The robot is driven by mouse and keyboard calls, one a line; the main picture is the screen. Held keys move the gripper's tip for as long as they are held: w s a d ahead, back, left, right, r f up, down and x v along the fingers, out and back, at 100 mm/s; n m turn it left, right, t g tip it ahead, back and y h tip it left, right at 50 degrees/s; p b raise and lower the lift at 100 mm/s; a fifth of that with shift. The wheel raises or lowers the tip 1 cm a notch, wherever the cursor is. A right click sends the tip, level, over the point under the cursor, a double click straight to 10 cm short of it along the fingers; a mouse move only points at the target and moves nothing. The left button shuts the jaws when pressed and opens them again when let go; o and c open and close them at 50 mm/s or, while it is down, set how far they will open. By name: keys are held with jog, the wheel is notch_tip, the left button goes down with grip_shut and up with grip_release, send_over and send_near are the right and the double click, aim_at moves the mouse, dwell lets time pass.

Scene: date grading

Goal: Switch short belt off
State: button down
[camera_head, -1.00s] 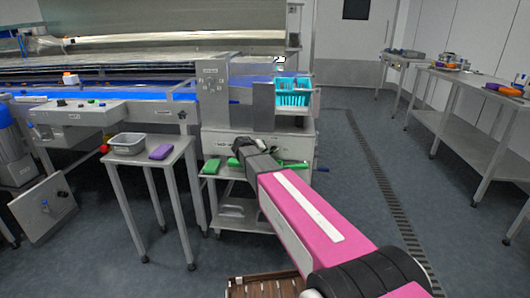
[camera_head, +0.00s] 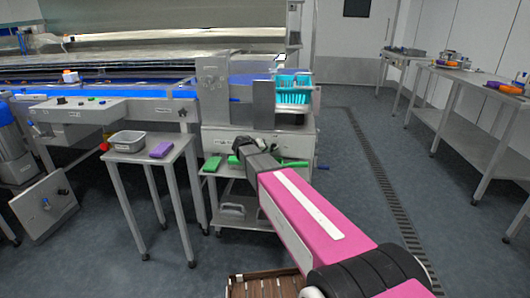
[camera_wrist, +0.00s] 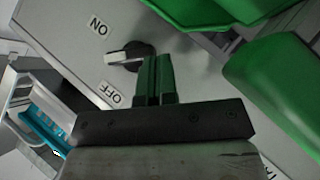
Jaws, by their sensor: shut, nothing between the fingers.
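In the wrist view a rotary switch (camera_wrist: 128,54) with a black base and a pale pointer sits on a grey panel (camera_wrist: 75,55). An ON label (camera_wrist: 98,27) is above left of it and an OFF label (camera_wrist: 110,95) is below left. The pointer extends left, between the two labels. My gripper (camera_wrist: 155,62) has its green fingers shut, with nothing between them. The fingertips are close beside the right side of the knob; I cannot tell whether they touch it. In the head view my dark wrist (camera_head: 257,158) is at the grey machine's front (camera_head: 220,140); the switch is not visible there.
Large green objects (camera_wrist: 285,85) lie close to my gripper on the right in the wrist view. A teal basket (camera_head: 294,88) stands on the machine. A small table with a grey bin (camera_head: 128,141) and purple block (camera_head: 161,149) is to the left.

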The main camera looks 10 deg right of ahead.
jog(key=shift+r, duration=0.15)
jog(key=shift+r, duration=0.65)
